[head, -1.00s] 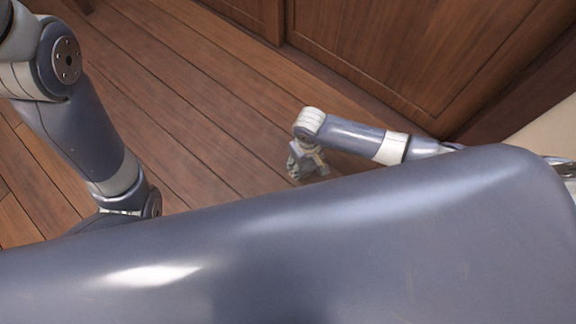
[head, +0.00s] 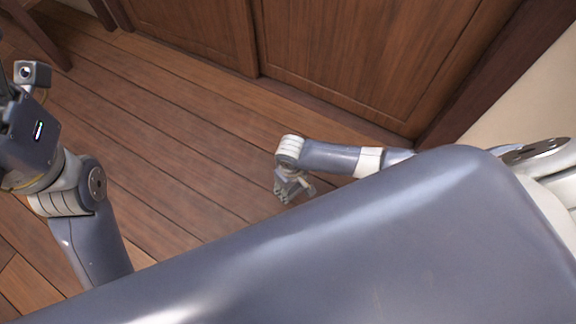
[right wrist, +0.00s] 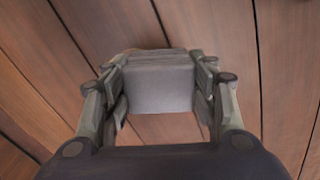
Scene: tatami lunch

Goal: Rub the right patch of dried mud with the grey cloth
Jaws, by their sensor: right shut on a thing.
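My right gripper (head: 290,190) is low over the wooden floor, beyond my own body in the head view. In the right wrist view its fingers (right wrist: 163,92) are shut on the grey cloth (right wrist: 160,88), which shows as a thick, flat-faced block between them. In the head view the cloth is too small to tell apart from the fingers. I cannot make out a patch of dried mud in either view; my body hides the near floor. My left arm and wrist show at the left edge of the head view, but its fingertips are out of the picture.
The plank floor (head: 150,130) is open between my two arms. Wooden panelled doors (head: 350,60) stand along the back, with a dark post and a pale wall (head: 530,85) at the right. Dark wooden legs (head: 38,38) show at the top left.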

